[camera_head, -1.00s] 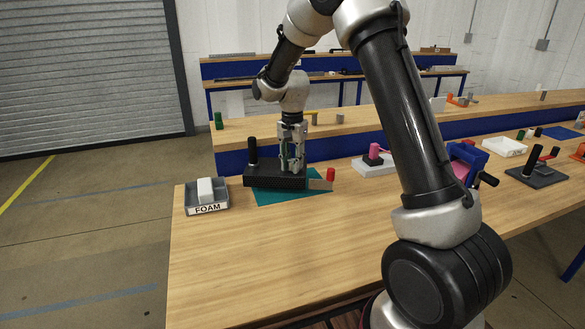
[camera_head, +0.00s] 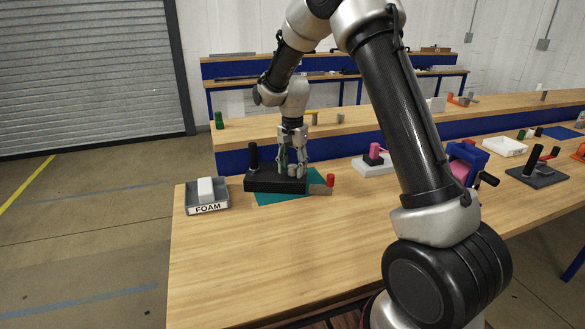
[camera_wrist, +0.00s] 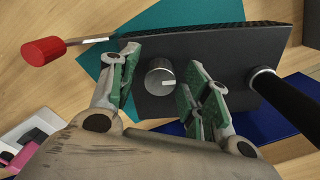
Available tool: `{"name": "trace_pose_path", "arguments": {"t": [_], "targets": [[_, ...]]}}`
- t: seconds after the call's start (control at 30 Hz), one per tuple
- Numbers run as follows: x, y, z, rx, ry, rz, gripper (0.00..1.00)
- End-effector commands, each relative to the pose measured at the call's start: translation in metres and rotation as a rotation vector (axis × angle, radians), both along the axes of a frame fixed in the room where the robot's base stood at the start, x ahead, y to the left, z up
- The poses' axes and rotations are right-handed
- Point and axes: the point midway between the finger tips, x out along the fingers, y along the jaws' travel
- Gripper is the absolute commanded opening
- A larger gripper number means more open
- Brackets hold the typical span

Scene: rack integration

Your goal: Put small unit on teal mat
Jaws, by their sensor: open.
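The small unit appears to be the flat black box (camera_head: 268,184) with a silver knob (camera_wrist: 160,77) on its top. A black upright post (camera_head: 254,157) stands at its left end. The box lies partly over the teal mat (camera_head: 264,199); its left part extends past the mat's edge. In the wrist view the box (camera_wrist: 215,50) covers much of the picture, with the mat (camera_wrist: 170,16) beyond it. My gripper (camera_head: 292,164) is open above the box's right part. In the wrist view its fingers stand apart on either side of the knob.
A red-handled tool (camera_head: 330,179) lies at the mat's right edge. A grey FOAM bin (camera_head: 193,211) with a white block stands to the left. A white tray with a pink-topped part (camera_head: 374,152) is to the right.

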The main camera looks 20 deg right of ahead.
Motion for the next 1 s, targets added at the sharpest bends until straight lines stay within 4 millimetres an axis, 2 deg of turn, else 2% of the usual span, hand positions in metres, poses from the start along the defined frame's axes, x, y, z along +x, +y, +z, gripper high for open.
{"name": "trace_pose_path", "arguments": {"t": [0.4,0.5,0.8,0.87,0.93,1.0], "targets": [[0.001,0.000,0.086,0.001,-0.005,0.000,0.47],[0.001,0.000,0.102,0.001,-0.004,0.000,0.47],[-0.002,-0.001,0.120,0.001,-0.005,0.005,0.47],[-0.008,-0.005,0.128,0.002,-0.013,0.019,0.47],[-0.024,-0.012,0.145,0.005,-0.035,0.055,0.47],[-0.050,-0.024,0.167,0.006,-0.065,0.113,0.47]]}}
